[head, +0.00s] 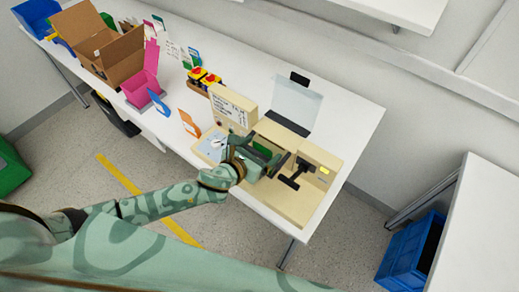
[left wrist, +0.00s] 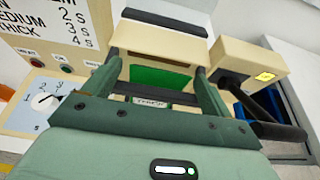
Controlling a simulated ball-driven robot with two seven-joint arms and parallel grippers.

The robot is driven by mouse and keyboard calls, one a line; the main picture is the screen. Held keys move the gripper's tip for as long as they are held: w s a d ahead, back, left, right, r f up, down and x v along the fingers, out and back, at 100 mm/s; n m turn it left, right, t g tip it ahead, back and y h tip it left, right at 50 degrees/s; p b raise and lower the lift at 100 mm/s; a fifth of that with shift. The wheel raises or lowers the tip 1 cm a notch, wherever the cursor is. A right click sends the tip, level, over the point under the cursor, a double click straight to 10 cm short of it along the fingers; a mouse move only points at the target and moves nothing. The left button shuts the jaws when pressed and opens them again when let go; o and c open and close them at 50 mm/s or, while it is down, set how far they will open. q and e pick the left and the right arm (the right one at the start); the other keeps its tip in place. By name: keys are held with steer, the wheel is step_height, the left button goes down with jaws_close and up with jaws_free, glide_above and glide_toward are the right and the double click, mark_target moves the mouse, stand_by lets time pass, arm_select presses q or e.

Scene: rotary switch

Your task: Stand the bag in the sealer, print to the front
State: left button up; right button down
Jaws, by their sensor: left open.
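The beige sealer (head: 281,204) stands at the near right end of the white table. My left gripper (head: 266,154) is over its middle, with its fingers open and apart in the left wrist view (left wrist: 160,72). A green piece that looks like the bag (left wrist: 160,79) shows between the fingers, upright in the sealer; its green also shows in the head view (head: 262,149). A pale patch with dark print (left wrist: 151,101) faces the wrist camera below the green. Dark bars and the gripper hide the bag's lower part. My right gripper is not in view.
The sealer has a dial (left wrist: 45,101), a lettered panel (head: 233,107), a black handle (head: 294,172) right of the gripper and a clear raised sheet (head: 297,101) behind. Orange (head: 189,123) and blue (head: 157,101) cards stand leftward. A cardboard box (head: 108,52) is farther left.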

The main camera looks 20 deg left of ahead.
arm_select(q)
steer(key=shift+r, duration=0.2)
steer(key=shift+s+a+r, duration=0.1)
steer(key=shift+s+a, duration=0.05)
steer(key=shift+s, duration=0.15)
steer(key=p+v, duration=0.2)
steer(key=v, duration=0.9)
steer(key=s+a+f+n+g+y, duration=0.2)
steer(key=a+f+n, duration=0.2)
steer(key=f+n, duration=0.3)
steer(key=s+a+f+n+g+y, duration=0.1)
steer(key=s+a+f+n+g, duration=0.15)
steer(key=f+n, duration=0.5)
steer(key=s+a+f+n+g+y, duration=0.1)
steer(key=s+a+f+n+y, duration=0.2)
steer(key=f, duration=0.7)
steer(key=s+f+n+g, duration=0.2)
steer(key=s+f+n, duration=0.2)
steer(key=s+n, duration=0.2)
steer(key=s+f+n+g+h, duration=0.1)
steer(key=s+f+n, duration=0.3)
steer(key=s, duration=0.6)
steer(key=s+d+f+n+g, duration=0.1)
steer(key=s+f+n+g, duration=0.2)
steer(key=s+n, duration=0.6)
steer(key=shift+f, duration=0.95)
steer(key=shift+w, duration=0.15)
